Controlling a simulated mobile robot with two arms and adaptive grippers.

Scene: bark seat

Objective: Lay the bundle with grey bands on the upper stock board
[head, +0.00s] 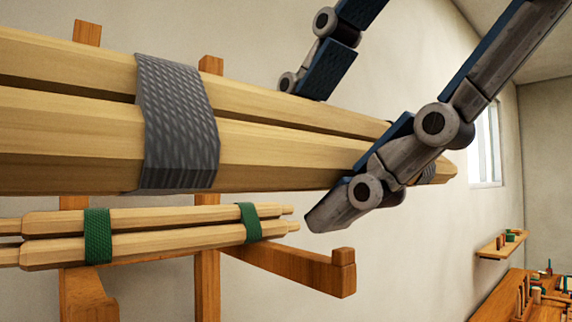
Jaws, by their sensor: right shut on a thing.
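The bundle with grey bands (90,128), made of long pale wooden bars, spans the left and middle of the head view, close to the camera. One wide grey band (178,125) shows on it; another is partly hidden by my finger at its right end. My right gripper (312,150) is shut on the bundle near that end, one finger in front and one behind. The bundle appears held in front of an orange-brown wooden rack. I cannot make out which part is the upper stock board; the bundle may hide it. My left gripper is out of view.
A thinner bundle with green bands (165,232) lies below, seemingly on the rack's arms. One rack arm (300,268) with a raised end stop juts out to the right. A wall shelf (499,246) and a cluttered bench (545,308) stand far right.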

